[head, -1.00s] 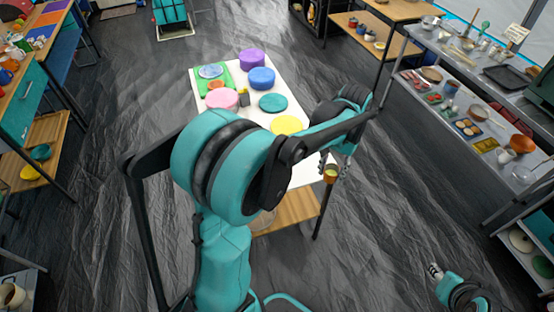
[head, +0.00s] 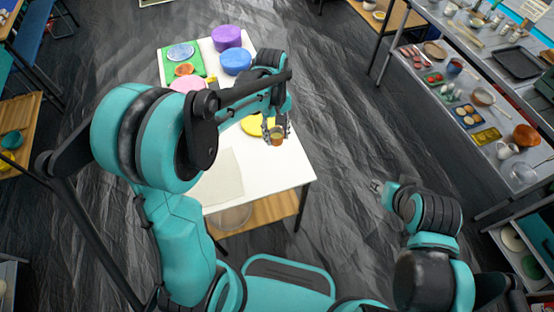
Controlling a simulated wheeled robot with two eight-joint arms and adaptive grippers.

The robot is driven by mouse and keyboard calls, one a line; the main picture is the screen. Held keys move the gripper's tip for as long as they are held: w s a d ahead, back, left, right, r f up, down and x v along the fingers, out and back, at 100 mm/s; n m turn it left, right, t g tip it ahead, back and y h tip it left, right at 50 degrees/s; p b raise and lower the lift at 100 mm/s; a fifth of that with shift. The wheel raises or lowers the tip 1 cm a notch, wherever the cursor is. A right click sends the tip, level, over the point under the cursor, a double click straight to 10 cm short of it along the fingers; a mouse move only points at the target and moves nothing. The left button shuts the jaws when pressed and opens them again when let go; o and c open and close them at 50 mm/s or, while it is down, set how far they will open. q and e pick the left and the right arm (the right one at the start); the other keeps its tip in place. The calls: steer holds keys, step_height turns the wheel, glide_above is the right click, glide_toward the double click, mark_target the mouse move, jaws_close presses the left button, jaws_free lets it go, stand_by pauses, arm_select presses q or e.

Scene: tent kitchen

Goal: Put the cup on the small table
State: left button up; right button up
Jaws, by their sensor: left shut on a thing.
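The small white table (head: 288,168) stands in front of me, and my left arm hides part of it. My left gripper (head: 275,129) is shut on a small cup (head: 277,138), brownish-orange with a yellowish upper part. In the picture the cup is over the table's right side, near the yellow round item (head: 258,125). I cannot tell whether the cup touches the tabletop. My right gripper (head: 376,187) is over the floor to the right of the table. It is too small to tell whether it is open or shut.
A purple round container (head: 227,38), a blue one (head: 236,62), a pink one (head: 188,85) and a green board (head: 169,67) stand at the table's far end. The near right of the tabletop is bare. A loaded metal counter (head: 496,93) runs along the right.

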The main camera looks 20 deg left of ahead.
arm_select(q)
steer(key=d+f+n, duration=0.3)
steer(key=d+n, duration=0.1)
steer(key=n, duration=0.4)
steer(key=n+t+b, duration=0.2)
steer(key=n+b, duration=0.2)
steer(key=n, duration=0.7)
glide_above(277, 162)
steer(key=f, duration=1.1)
steer(key=shift+s+a, duration=0.25)
steer(key=shift+a, duration=0.05)
steer(key=shift+f+b, duration=0.75)
steer(key=shift+f, duration=1.1)
steer(key=shift+f, duration=0.1)
steer(key=o, duration=1.2)
steer(key=shift+c, duration=0.2)
